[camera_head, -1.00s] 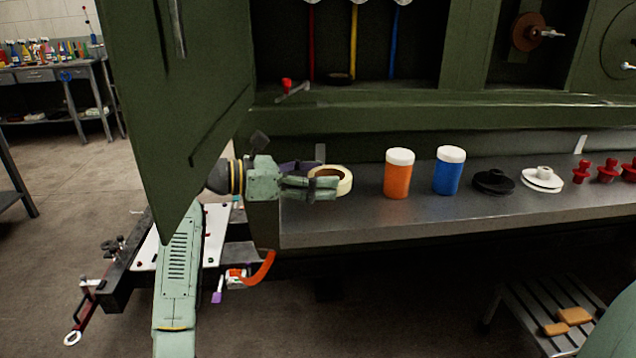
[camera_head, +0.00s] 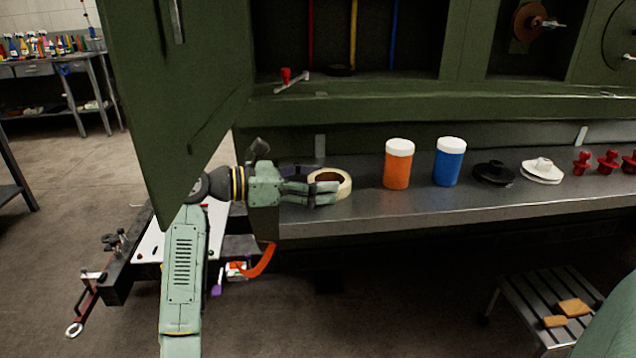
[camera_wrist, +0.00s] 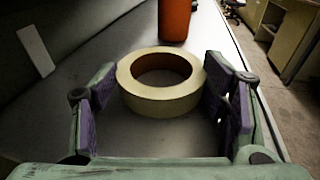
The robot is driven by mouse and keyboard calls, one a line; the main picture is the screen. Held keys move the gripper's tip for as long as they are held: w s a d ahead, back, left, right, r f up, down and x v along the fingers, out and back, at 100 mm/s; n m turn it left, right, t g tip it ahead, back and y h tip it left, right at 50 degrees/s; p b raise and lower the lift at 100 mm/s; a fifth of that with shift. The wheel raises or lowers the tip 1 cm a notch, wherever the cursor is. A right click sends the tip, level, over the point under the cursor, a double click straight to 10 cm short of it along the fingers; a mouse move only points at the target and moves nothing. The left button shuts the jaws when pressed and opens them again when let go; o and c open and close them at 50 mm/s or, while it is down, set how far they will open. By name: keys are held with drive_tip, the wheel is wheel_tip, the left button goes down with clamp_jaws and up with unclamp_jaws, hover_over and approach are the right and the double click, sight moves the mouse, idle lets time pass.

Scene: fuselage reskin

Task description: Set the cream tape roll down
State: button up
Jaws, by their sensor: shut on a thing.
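The cream tape roll (camera_head: 344,187) is a pale ring with a brown core, lying flat at the left end of the grey metal shelf (camera_head: 420,208). My gripper (camera_head: 325,192) reaches in from the left, low over the shelf, with its fingers at the roll. In the wrist view the roll (camera_wrist: 160,103) sits between the two purple-padded fingers of my gripper (camera_wrist: 158,70), which is shut on it. The roll is level and at or very near the shelf surface; I cannot tell whether it touches.
An orange jar (camera_head: 397,170) and a blue jar (camera_head: 448,168) stand to the right, followed by a black spool (camera_head: 494,174), a white spool (camera_head: 542,171) and red knobs (camera_head: 606,162). A green panel (camera_head: 175,95) hangs at left.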

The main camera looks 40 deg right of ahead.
drive_tip(key=o, duration=0.9)
drive_tip(key=shift+s+d+f, duration=0.1)
drive_tip(key=shift+f, duration=0.55)
drive_tip(key=shift+o, duration=1.2)
drive_tip(key=shift+r+p, duration=0.25)
drive_tip(key=shift+p, duration=0.15)
drive_tip(key=r+b+v, duration=0.1)
drive_tip(key=b+v, duration=0.2)
drive_tip(key=v, duration=0.9)
drive_tip(key=shift+r, duration=0.15)
